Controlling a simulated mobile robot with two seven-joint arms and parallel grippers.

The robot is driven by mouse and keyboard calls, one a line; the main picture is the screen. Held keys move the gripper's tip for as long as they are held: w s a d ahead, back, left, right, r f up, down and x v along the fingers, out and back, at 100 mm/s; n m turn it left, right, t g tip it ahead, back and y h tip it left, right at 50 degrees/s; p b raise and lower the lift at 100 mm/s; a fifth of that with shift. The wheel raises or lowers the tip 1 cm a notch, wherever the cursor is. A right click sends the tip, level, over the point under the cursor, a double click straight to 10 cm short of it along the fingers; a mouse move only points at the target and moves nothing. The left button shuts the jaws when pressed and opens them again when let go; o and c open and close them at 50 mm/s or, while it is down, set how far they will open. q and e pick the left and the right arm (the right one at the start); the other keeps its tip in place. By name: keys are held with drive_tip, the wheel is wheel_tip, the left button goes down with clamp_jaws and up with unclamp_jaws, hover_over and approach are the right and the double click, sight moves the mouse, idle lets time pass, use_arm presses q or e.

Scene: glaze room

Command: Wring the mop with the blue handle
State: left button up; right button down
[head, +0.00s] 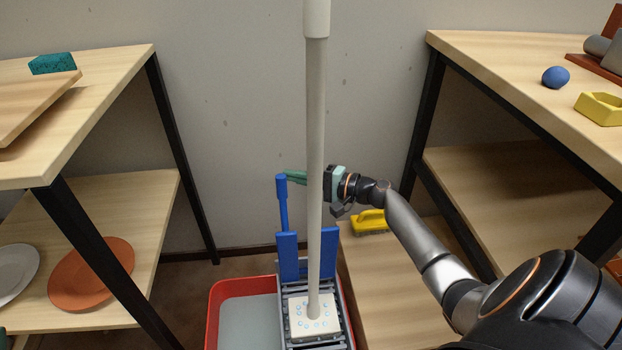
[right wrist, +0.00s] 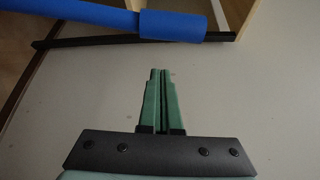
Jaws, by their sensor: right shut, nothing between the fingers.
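The mop has a pale grey pole (head: 315,150) that stands upright, and its white head with blue dots (head: 312,318) rests in the grey slatted wringer (head: 330,338). A blue lever handle (head: 282,205) rises from the wringer's blue frame, left of the pole; its thick grip (right wrist: 185,25) also shows in the right wrist view. My right gripper (head: 291,176) reaches in from the right behind the pole, its green fingers close to the grip's top. In the right wrist view the fingers (right wrist: 160,72) are shut and empty, with a gap to the grip. My left gripper is out of view.
The wringer sits on a red bucket (head: 212,310) with greyish water. Wooden shelves stand left (head: 120,70) and right (head: 470,48). A yellow brush (head: 370,222) lies on the low wooden surface below my right arm. Bare wall is behind.

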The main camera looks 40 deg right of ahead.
drive_tip(key=shift+s+a+r, duration=0.15)
drive_tip(key=shift+s+a, duration=0.45)
drive_tip(key=shift+s, duration=0.1)
drive_tip(key=shift+s+a+r, duration=0.1)
drive_tip(key=shift+s+a, duration=0.45)
drive_tip(key=shift+s, duration=0.15)
